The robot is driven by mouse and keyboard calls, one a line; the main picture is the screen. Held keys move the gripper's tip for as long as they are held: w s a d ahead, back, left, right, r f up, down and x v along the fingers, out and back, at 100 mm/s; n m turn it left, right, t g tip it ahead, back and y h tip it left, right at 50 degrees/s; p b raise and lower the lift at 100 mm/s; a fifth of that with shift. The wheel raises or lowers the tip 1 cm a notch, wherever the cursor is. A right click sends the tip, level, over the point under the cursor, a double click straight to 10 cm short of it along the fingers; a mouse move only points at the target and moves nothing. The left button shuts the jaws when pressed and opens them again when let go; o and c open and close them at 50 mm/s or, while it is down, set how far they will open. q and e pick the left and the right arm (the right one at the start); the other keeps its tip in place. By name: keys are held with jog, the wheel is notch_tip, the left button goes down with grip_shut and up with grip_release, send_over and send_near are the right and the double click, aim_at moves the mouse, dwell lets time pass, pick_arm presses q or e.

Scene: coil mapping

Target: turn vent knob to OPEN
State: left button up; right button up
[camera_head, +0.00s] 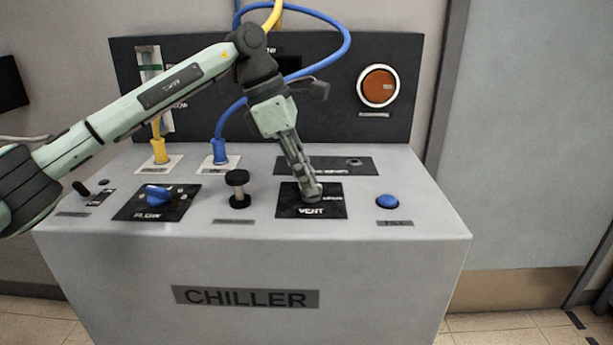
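The vent plate (332,208) is a black square labelled VENT on the grey top of the chiller (250,257). My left gripper (312,194) points down onto this plate, with its fingertips at the middle of it. The fingers look close together. The vent knob is hidden behind the fingers, so I cannot see which way it points or whether the fingers hold it. My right gripper is not in view.
Left of the vent plate stand a black knob (238,188) and a blue flow knob (158,194). A blue fill button (387,201) is to the right. Blue (221,150) and yellow (159,149) hoses rise behind. An orange round lamp (379,87) is on the back panel.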

pick_arm(q)
jog(key=shift+o, duration=1.3)
jog(key=shift+r, duration=0.1)
jog(key=v, duration=1.2)
